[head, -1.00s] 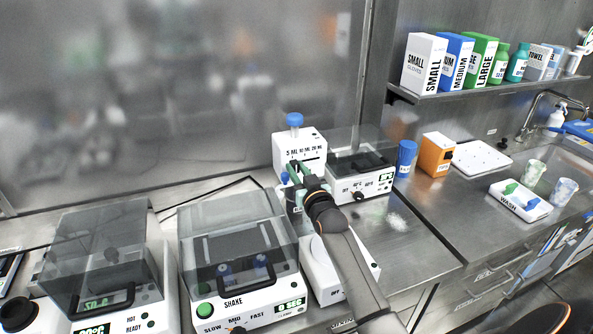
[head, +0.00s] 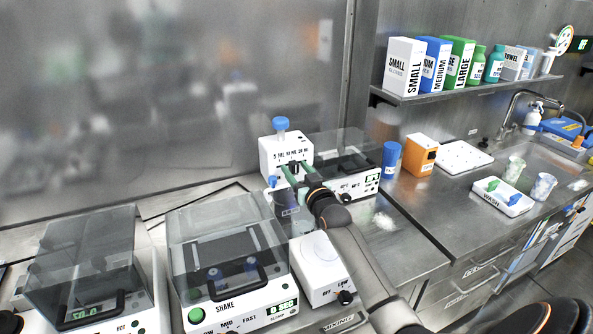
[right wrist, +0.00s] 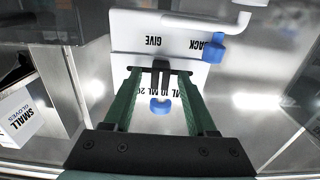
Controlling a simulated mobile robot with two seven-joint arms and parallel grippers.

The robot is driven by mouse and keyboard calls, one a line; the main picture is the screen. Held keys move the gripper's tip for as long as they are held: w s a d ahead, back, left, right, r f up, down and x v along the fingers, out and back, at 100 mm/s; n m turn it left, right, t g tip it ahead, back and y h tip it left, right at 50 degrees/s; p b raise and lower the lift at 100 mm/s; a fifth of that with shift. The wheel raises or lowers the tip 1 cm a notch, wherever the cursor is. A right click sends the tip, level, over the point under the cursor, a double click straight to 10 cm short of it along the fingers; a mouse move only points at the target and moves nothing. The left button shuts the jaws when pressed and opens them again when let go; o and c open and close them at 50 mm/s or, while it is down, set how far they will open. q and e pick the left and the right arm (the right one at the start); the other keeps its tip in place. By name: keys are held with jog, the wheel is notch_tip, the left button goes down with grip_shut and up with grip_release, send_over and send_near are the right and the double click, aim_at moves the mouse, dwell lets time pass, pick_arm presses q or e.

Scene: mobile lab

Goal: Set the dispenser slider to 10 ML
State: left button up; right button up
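The dispenser (head: 270,150) is a white box with a blue cap on top and 5 ML, 10 ML and 20 ML labels on its front. My right gripper (head: 287,172) is at its front, just below the labels. In the right wrist view the two green fingers (right wrist: 160,80) are apart, either side of the black slider handle (right wrist: 160,70); I cannot tell whether they touch it. The fingers partly cover the labels, so the exact slider setting is unclear. A blue lever (right wrist: 215,47) sits beside the GIVE and BACK marks. My left gripper is not in view.
A clear-lidded machine (head: 352,150) stands right of the dispenser. A shaker (head: 230,240) and a white device with a knob (head: 318,270) stand in front.

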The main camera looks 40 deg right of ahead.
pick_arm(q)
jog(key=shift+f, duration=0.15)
pick_arm(e)
jog(key=v, duration=1.2)
jog(key=shift+s, duration=0.3)
